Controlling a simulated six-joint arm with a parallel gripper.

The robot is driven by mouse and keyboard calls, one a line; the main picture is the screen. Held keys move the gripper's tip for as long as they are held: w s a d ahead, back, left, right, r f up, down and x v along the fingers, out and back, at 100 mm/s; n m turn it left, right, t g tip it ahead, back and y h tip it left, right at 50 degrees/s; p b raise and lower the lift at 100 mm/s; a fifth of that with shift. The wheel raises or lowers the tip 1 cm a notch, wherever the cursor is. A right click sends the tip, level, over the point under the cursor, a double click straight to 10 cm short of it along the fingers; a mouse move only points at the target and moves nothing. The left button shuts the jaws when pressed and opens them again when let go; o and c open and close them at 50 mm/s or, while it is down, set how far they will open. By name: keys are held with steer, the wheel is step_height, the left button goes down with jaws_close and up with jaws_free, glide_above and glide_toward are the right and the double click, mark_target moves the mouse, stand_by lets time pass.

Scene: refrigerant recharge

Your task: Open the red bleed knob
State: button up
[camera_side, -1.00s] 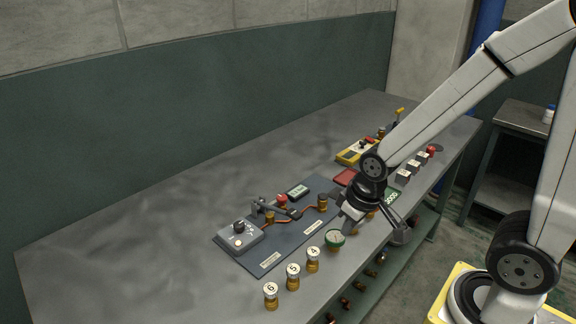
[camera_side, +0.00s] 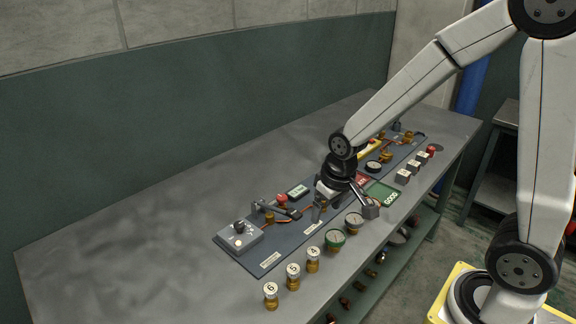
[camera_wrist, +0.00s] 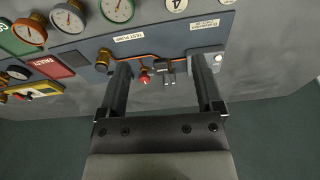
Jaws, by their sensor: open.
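The red bleed knob (camera_side: 282,198) stands on the grey-blue test pump board (camera_side: 268,250), behind the grey lever handle. It also shows in the wrist view (camera_wrist: 144,78) as a small red knob beside the grey pump parts. My gripper (camera_side: 344,207) is open and empty, to the right of the knob and apart from it, above the board's right part. In the wrist view the two fingers (camera_wrist: 160,65) are spread wide, with the knob seen in the gap between them, nearer the left finger.
A brass fitting (camera_wrist: 104,60) stands near the left finger in the wrist view. Gauges (camera_side: 335,239) and numbered brass cylinders (camera_side: 293,276) line the front edge. A green GOOD pad (camera_side: 384,194) lies to the right. The bench's left and back (camera_side: 150,220) are clear.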

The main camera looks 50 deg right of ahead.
steer(key=w+d+f+m+g, duration=0.1)
steer(key=w+d+m, duration=0.15)
steer(key=w, duration=0.95)
steer(key=m+g, duration=0.1)
glide_above(282, 197)
step_height(282, 197, down, 4)
steer(key=shift+w+f, duration=0.1)
steer(key=shift+f, duration=0.1)
steer(key=shift+f, duration=3.75)
jaws_close()
